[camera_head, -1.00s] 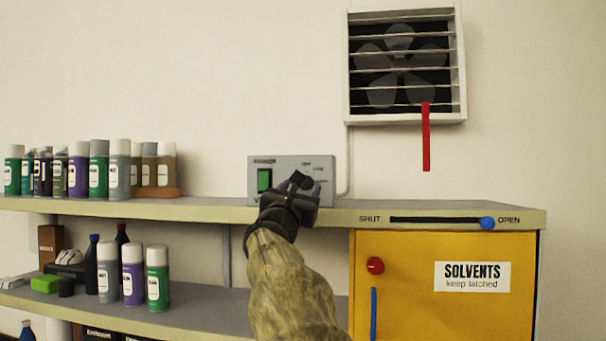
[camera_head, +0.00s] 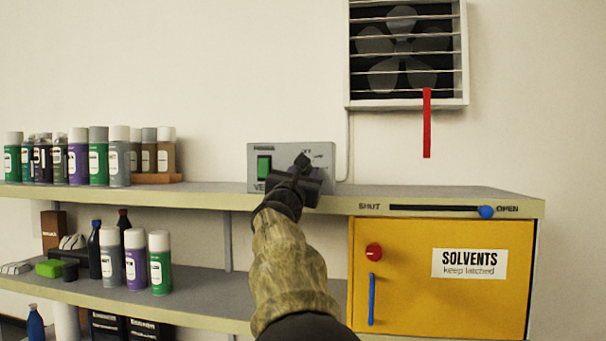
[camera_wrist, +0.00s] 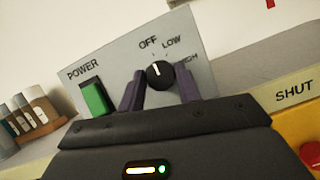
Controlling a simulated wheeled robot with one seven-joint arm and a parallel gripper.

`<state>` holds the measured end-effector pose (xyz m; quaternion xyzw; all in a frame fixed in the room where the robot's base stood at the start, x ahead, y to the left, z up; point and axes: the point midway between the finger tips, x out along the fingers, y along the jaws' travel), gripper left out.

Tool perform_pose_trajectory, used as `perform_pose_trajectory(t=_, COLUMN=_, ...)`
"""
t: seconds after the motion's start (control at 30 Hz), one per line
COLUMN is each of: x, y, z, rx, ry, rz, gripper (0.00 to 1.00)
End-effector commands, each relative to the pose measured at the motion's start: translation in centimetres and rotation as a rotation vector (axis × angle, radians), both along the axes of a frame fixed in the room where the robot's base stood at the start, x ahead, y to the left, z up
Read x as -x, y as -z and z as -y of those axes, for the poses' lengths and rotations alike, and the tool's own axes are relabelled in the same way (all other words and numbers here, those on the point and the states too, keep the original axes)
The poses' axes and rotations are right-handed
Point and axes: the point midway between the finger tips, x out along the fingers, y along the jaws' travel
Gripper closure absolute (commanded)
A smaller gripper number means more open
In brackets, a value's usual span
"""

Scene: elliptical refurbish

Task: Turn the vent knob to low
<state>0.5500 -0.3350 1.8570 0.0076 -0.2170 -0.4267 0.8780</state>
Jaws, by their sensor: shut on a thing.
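The grey vent control box (camera_head: 261,150) stands on the upper shelf below the fan. In the wrist view its face (camera_wrist: 122,77) shows a green POWER switch (camera_wrist: 94,97) and a round black knob (camera_wrist: 160,74). The labels OFF, LOW and HIGH are arranged above and to the right of the knob. The knob's white mark points up and slightly left, nearer OFF than LOW. My gripper (camera_wrist: 160,88) is shut on the knob, one finger on each side. In the head view my gripper (camera_head: 303,163) hides the knob.
A wall fan (camera_head: 403,50) with a red strip (camera_head: 427,122) hangs above right. Spray cans (camera_head: 98,155) stand on the left of the shelf. A yellow SOLVENTS cabinet (camera_head: 400,235) and a blue-knobbed slider (camera_head: 487,212) are at right.

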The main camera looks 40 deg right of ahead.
Motion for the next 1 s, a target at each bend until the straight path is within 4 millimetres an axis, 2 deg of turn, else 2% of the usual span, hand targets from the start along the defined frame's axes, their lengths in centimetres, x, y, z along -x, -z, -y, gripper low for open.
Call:
perform_pose_trajectory(t=0.37, x=-0.14, y=0.06, z=-0.19, rx=-0.072, ry=-0.005, rz=0.088, gripper=0.89)
perform_pose_trajectory(t=1.0, x=-0.28, y=-0.26, z=-0.3, rx=-0.397, ry=-0.002, rz=0.467, gripper=0.89)
